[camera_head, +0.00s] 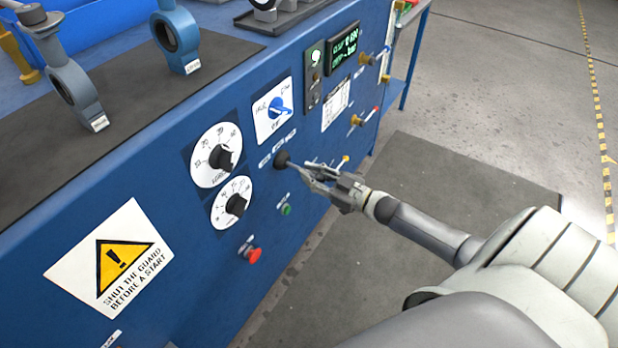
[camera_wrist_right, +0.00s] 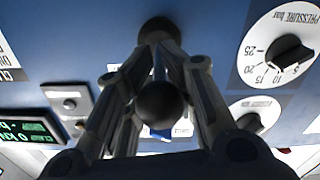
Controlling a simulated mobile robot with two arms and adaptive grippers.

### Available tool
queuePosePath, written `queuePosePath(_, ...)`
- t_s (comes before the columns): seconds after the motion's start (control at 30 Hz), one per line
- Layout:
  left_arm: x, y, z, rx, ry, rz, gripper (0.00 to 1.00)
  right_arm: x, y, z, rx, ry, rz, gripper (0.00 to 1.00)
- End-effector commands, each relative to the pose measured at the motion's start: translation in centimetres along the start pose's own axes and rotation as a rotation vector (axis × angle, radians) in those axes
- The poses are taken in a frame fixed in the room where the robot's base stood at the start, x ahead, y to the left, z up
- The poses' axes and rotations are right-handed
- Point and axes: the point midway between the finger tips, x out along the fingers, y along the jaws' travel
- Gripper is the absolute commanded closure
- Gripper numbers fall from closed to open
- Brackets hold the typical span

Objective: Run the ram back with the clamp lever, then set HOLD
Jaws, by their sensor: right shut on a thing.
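The clamp lever (camera_head: 284,161) stands out of the blue panel from a round black boot, with small white labels beside it. My right gripper (camera_head: 312,175) is shut on the lever, and its fingers hide much of it. In the right wrist view the lever's black ball knob (camera_wrist_right: 160,104) sits between the fingers of the gripper (camera_wrist_right: 158,72), with the boot (camera_wrist_right: 159,30) beyond. A blue selector knob (camera_head: 279,108) sits on a white plate above the lever; its lettering is too small to read surely. My left gripper is not in view.
Two black dials (camera_head: 222,157) (camera_head: 236,205) are left of the lever. A green button (camera_head: 286,209) and a red button (camera_head: 253,254) sit below. A lit green display (camera_head: 343,48) is at upper right. Butterfly valves (camera_head: 75,85) stand on the bench top. The floor at right is clear.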

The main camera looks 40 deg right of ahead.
Motion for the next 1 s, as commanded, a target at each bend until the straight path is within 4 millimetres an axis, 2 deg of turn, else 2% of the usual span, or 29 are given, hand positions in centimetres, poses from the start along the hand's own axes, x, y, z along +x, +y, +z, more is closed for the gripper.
queuePosePath(0.03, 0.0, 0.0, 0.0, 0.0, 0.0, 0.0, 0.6, -0.3, -0.2, 0.6, 0.003, -0.012, -0.003, 1.0)
queuePosePath(0.23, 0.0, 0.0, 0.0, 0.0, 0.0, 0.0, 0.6, -0.4, -0.2, 0.6, 0.003, -0.013, -0.002, 1.0)
queuePosePath(0.27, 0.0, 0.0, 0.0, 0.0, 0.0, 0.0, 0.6, -0.4, -0.2, 0.6, 0.003, -0.013, -0.002, 0.79)
queuePosePath(0.37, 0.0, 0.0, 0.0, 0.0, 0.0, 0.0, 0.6, -0.3, -0.2, 0.6, 0.003, -0.013, -0.002, 0.68)
queuePosePath(0.8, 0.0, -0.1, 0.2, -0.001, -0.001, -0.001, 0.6, -0.2, -0.1, 0.2, 0.001, -0.005, 0.0, 0.68)
queuePosePath(1.0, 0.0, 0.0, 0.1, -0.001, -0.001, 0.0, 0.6, -1.8, -0.1, 0.3, 0.0, -0.008, -0.001, 0.68)
